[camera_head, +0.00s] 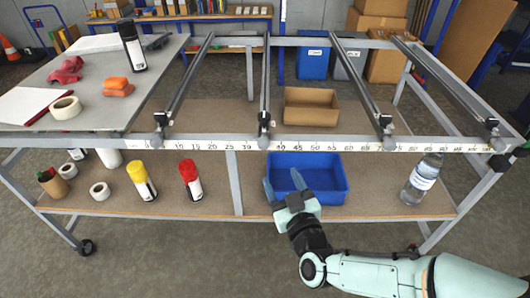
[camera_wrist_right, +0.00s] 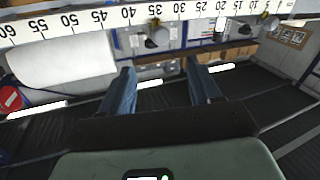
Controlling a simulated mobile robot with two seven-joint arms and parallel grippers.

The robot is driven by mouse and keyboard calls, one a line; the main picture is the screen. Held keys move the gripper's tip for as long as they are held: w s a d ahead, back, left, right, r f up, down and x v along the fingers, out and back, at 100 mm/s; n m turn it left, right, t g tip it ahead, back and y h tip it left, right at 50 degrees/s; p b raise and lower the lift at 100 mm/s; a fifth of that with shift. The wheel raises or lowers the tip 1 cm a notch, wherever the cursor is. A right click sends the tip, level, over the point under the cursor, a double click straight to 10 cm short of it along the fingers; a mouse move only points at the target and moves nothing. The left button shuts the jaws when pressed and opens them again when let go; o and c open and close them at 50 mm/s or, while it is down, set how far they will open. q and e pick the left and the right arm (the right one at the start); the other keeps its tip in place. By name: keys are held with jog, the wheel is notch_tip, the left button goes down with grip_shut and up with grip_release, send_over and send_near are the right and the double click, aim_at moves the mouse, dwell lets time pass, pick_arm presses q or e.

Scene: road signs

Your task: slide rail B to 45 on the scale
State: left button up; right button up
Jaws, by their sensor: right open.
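A white number scale (camera_head: 330,144) runs along the front beam of the frame, and four dark rails lie across the frame. The second rail from the left (camera_head: 264,88) has a grey front knob (camera_head: 264,119) between 30 and 40; I take it as rail B, but no letter is readable. My right gripper (camera_head: 283,184) is open and empty, below and in front of the beam, a little right of that knob. In the right wrist view its two fingers (camera_wrist_right: 161,72) are apart, with the scale (camera_wrist_right: 150,16) beyond and a knob (camera_wrist_right: 157,36) near 35. My left gripper is not in view.
The other rails (camera_head: 188,85) (camera_head: 357,85) (camera_head: 450,82) stand on both sides. A blue bin (camera_head: 335,198) sits on the lower shelf behind my gripper. A cardboard box (camera_head: 310,115), a water bottle (camera_head: 422,178) and spray cans (camera_head: 190,181) are also on the shelf.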

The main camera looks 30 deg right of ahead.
aim_at(265, 147)
jog(key=p+x, duration=0.2)
jog(key=x, duration=1.1)
jog(key=shift+f+p, duration=0.1)
jog(key=shift+p, duration=0.3)
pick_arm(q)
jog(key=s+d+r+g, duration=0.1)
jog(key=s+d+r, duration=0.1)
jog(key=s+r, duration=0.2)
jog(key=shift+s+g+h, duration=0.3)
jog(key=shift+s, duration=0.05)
